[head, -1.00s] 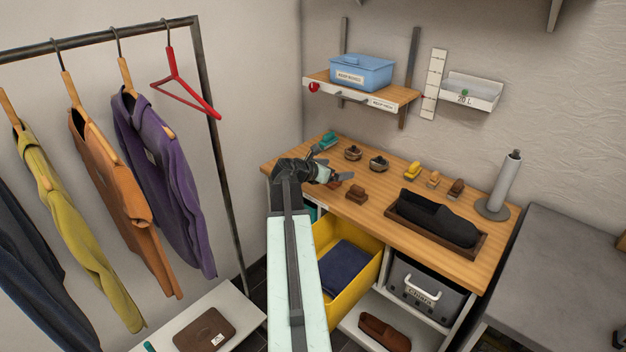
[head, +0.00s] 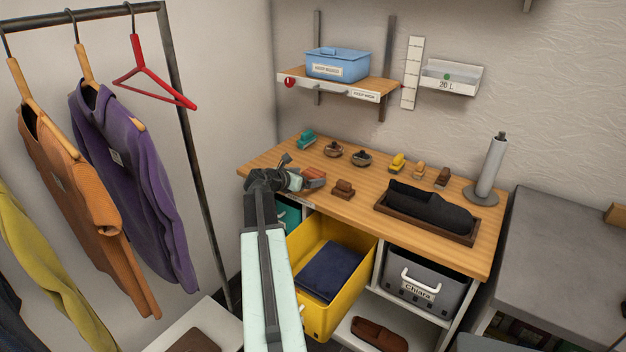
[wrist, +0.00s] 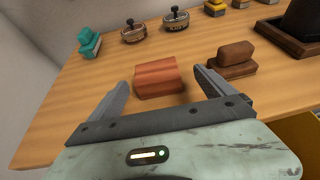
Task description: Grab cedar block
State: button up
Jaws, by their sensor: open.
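The cedar block is the reddish-brown block (wrist: 158,77) on the wooden bench top in the wrist view. It lies between and just beyond the fingertips of my gripper (wrist: 163,84), which is open and empty. In the head view the block (head: 314,174) shows at the tip of my gripper (head: 303,181), partly hidden by it. The block rests on the wood, with a gap to each finger.
A brown brush (wrist: 232,60) stands close beyond my right finger. A teal brush (wrist: 89,41) and two round tins (wrist: 133,31) stand farther back. An open yellow drawer (head: 352,262) juts out below.

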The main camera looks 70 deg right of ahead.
aim_at(312, 173)
jog(key=x, duration=0.1)
jog(key=b+x, duration=0.1)
jog(key=x, duration=0.3)
jog(key=shift+w+d+r, duration=0.1)
jog(key=shift+w, duration=0.15)
jog(key=shift+r, duration=0.1)
jog(key=shift+c, duration=0.6)
jog(key=c, duration=1.4)
jog(key=shift+o, duration=0.2)
jog(key=shift+r, duration=0.1)
